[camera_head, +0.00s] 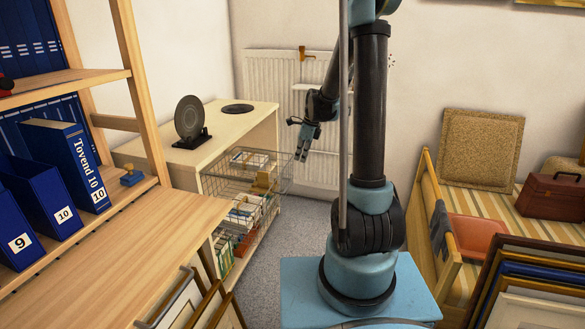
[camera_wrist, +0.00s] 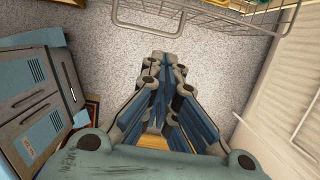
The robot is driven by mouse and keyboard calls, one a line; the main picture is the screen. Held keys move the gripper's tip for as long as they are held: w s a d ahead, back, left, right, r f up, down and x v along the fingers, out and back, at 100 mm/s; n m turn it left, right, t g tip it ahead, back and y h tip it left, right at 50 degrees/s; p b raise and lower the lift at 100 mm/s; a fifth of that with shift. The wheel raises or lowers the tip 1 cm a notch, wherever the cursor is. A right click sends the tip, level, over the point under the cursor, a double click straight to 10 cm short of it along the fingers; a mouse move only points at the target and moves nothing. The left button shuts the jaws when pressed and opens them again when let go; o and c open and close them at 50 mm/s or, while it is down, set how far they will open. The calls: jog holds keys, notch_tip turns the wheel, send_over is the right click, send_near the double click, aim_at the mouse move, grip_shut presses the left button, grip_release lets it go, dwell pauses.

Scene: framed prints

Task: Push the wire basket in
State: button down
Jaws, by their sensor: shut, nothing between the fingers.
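The wire basket (camera_head: 281,174) sticks out of the cream cabinet in the head view, with boxes and packets inside. Its wire rim and mesh (camera_wrist: 246,22) cross the top of the wrist view. My gripper (camera_head: 303,157) hangs fingers down beside the outer right end of the basket, in front of the radiator. In the wrist view its fingers (camera_wrist: 163,58) are together with nothing between them, over grey floor. They look apart from the basket, though the exact gap is hard to tell.
The cream cabinet (camera_head: 180,158) carries a dark disc on a stand (camera_head: 189,118). A radiator (camera_head: 268,80) stands on the wall behind. A wooden shelf with blue binders (camera_head: 67,160) is at left. A striped bench (camera_head: 480,205) and framed prints (camera_head: 540,275) are at right. Grey floor (camera_head: 300,215) is open between.

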jog(key=a+f, duration=0.1)
jog(key=f, duration=0.2)
jog(key=w+a+f, duration=0.1)
jog(key=a+f, duration=0.1)
jog(key=f, duration=0.1)
jog(key=a+f, duration=0.2)
jog(key=f, duration=0.1)
jog(key=shift+w+f, duration=0.15)
jog(key=shift+w, duration=0.25)
jog(key=shift+w+a, duration=0.2)
jog(key=shift+a, duration=0.3)
jog(key=w+a, duration=0.4)
jog(key=a, duration=0.7)
jog(key=shift+a, duration=0.2)
